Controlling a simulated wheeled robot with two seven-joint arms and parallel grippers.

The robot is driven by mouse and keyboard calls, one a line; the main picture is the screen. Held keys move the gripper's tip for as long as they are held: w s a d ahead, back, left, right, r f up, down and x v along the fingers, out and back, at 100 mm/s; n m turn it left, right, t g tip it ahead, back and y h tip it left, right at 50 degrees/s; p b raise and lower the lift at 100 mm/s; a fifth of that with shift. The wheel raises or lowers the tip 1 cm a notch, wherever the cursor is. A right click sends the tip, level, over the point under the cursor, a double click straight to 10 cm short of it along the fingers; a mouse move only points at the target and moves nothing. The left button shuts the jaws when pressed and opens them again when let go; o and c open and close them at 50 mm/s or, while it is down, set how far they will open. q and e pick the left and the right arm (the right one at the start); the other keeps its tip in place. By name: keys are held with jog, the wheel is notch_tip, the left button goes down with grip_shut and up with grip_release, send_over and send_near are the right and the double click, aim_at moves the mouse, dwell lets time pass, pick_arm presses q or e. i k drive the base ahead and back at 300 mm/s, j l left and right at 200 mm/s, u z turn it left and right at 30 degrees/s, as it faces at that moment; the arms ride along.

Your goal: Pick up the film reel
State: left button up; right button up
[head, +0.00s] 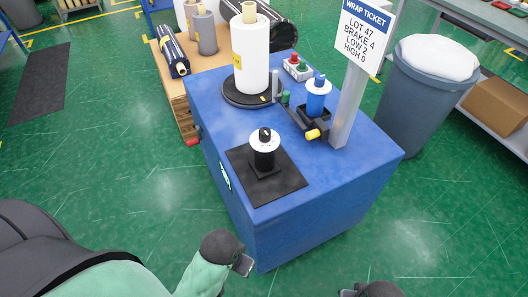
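A black-and-white knob unit (264,150) sits on a black mat (287,184) in front. A sign post (351,105) rises right of the reel. A grey bin (408,112) stands right.

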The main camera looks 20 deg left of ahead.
aim_at(264, 164)
jog(key=i+l+u, duration=0.2)
jog(key=u, duration=0.2)
jog(key=i+l+u, duration=0.2)
jog(key=l+u, duration=0.15)
jog(key=i+l+u, duration=0.1)
jog(key=l+u, duration=0.3)
jog(key=i+l+u, duration=0.1)
jog(key=l+u, duration=0.25)
jog(key=k+j, duration=0.4)
jog(key=i+l, duration=0.3)
jog(key=i, duration=0.1)
